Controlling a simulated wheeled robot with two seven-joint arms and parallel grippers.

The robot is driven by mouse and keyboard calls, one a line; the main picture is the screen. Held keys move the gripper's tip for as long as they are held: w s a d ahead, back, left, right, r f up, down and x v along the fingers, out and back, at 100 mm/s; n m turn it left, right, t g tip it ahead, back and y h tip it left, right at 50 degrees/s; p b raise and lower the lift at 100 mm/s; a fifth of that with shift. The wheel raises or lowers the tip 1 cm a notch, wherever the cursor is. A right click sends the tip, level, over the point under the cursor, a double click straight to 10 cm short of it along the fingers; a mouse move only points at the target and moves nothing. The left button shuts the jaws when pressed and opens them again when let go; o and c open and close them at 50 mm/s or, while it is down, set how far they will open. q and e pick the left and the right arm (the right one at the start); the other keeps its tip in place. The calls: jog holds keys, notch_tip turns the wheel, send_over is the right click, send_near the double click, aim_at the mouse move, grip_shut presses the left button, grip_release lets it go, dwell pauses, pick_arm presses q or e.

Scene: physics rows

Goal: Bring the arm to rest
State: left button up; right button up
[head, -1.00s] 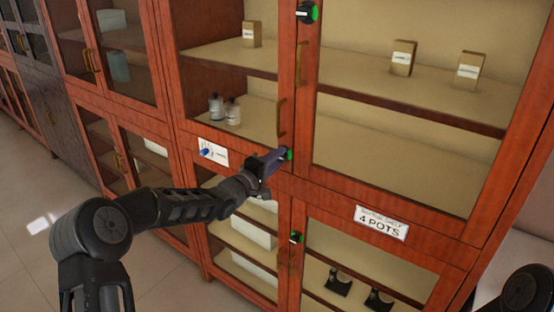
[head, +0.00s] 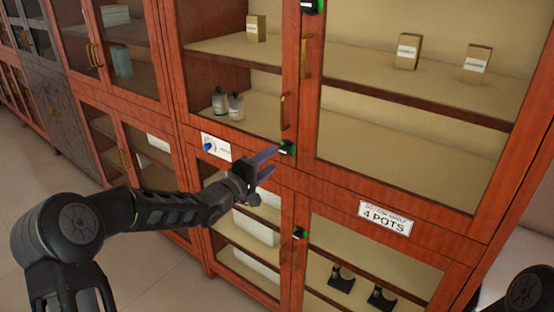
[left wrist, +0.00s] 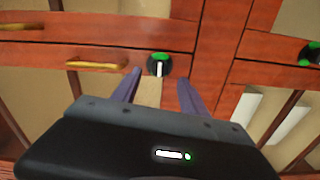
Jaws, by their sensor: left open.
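My left gripper (head: 266,162) is open and empty in front of the red wooden cabinet (head: 340,178), just below and left of a black and green knob (head: 288,147). In the left wrist view, the two purple fingers of my left gripper (left wrist: 158,88) are spread apart. The same knob (left wrist: 159,65) shows just beyond the fingertips, between them, and I see no contact. My right gripper is not in view; only a dark part of my body shows at the lower right.
Brass handles (head: 283,112) stick out from the glass doors. Another knob (head: 298,233) sits lower on the cabinet. A "4 POTS" sign (head: 385,218) is on the front rail. Open floor (head: 150,262) lies at lower left.

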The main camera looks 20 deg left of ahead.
pick_arm(q)
jog(key=shift+v, duration=1.1)
jog(key=s+d+f+m+g+y, duration=0.1)
jog(key=s+d+f+m+g, duration=0.3)
jog(key=f, duration=0.6)
jog(key=s+f+m+g+y, duration=0.1)
jog(key=s+f, duration=0.6)
jog(key=f, duration=0.3)
jog(key=s+d+f+m+g+y, duration=0.1)
jog(key=s+d+f+m+g, duration=0.3)
jog(key=f, duration=0.6)
jog(key=s+d+f+g, duration=0.2)
jog(key=s+f, duration=0.2)
jog(key=s, duration=0.5)
jog(key=s+d+f+g, duration=0.2)
jog(key=s+d+f, duration=0.1)
jog(key=s, duration=0.7)
jog(key=s+d+f+m+g, duration=0.1)
jog(key=s+f, duration=0.4)
jog(key=s, duration=0.5)
jog(key=shift+d+f+g, duration=0.4)
jog(key=shift+d+g, duration=0.35)
jog(key=shift+g, duration=0.25)
